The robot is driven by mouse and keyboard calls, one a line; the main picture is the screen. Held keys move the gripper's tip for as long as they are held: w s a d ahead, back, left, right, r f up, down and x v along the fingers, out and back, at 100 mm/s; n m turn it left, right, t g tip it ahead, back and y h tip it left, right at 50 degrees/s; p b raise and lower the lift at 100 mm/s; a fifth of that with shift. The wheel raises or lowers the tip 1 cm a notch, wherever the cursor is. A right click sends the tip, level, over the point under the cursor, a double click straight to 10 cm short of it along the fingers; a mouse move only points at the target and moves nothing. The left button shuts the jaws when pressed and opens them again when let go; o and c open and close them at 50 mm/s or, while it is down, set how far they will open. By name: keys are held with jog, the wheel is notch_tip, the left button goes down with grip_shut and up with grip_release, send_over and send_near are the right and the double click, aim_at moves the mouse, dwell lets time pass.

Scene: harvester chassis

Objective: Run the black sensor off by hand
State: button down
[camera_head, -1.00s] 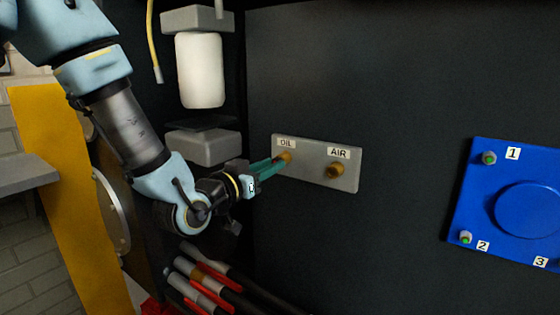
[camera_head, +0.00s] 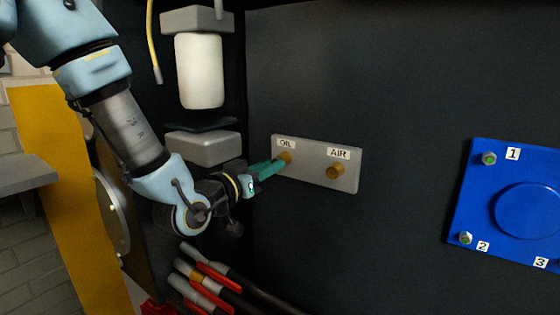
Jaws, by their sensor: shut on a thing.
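My gripper (camera_head: 270,168) has teal fingers, reaching from the left to the OIL fitting on the grey plate (camera_head: 313,176). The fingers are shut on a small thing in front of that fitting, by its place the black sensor. The fingers hide it, so I cannot make out its body or whether it still touches the fitting. The brass OIL fitting (camera_head: 286,158) shows just past the fingertips, under the OIL label (camera_head: 287,144). The brass AIR fitting (camera_head: 335,170) to its right is bare.
A white canister (camera_head: 200,70) hangs above my wrist, with a grey block (camera_head: 203,148) below it. Several red-marked hoses (camera_head: 215,283) run underneath. A blue panel (camera_head: 500,205) is at the right. The dark wall between is clear.

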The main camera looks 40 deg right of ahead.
jog(key=n+p, duration=0.3)
jog(key=n, duration=0.5)
jog(key=n+p, duration=0.4)
jog(key=n, duration=0.3)
jog(key=n+p, duration=0.3)
jog(key=n, duration=0.5)
jog(key=shift+s+a+n, duration=0.15)
jog(key=shift+a+n, duration=0.15)
jog(key=shift+a, duration=0.1)
jog(key=c, duration=1.3)
grip_release()
grip_shut()
